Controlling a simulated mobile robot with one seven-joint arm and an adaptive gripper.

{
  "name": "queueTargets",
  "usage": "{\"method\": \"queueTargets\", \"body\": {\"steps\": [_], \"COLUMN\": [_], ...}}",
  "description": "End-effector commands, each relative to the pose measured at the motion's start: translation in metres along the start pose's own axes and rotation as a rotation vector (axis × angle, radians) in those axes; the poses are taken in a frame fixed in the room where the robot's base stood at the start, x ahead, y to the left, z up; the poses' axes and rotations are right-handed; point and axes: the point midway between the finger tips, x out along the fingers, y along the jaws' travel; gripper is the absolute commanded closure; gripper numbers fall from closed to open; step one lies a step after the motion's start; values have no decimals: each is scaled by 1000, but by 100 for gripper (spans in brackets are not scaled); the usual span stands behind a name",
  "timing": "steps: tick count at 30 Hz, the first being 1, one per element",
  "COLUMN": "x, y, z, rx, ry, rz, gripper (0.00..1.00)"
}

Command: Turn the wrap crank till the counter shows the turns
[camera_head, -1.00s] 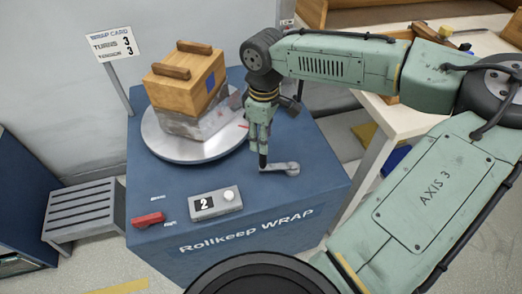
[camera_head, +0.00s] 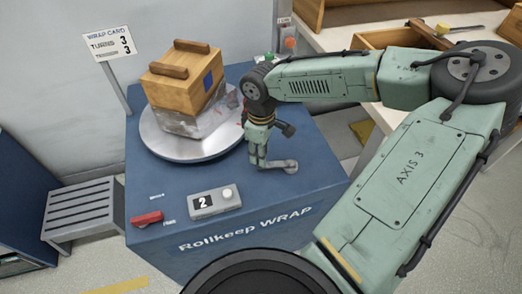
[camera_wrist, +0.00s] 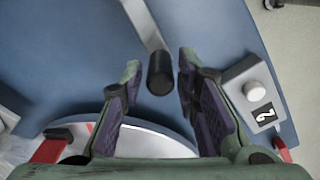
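The wrap crank (camera_head: 284,165) lies on the blue machine top, its arm pointing left towards my gripper. Its black knob (camera_wrist: 160,73) shows in the wrist view between my fingertips, with a gap on both sides. My gripper (camera_head: 259,162) is open around or just above the knob; how deep the knob sits between the fingers I cannot tell. The counter (camera_head: 214,202) shows 2, and its box also appears at the right of the wrist view (camera_wrist: 254,92). The wrap card (camera_head: 110,45) reads turns 3, with another 3 below.
A red switch (camera_head: 147,219) is left of the counter. A table (camera_head: 385,40) with wooden trays stands at the back right.

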Motion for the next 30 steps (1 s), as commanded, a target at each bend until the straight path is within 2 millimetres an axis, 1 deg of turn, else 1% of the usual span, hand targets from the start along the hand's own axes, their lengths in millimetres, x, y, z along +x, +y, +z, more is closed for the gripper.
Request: {"method": "queueTargets", "body": {"steps": [1,12,30], "x": [0,0,-1], "y": [0,0,-2], "z": [0,0,1], "rx": [0,0,0], "ry": [0,0,2], "rz": [0,0,-3], "gripper": [76,100,100]}}
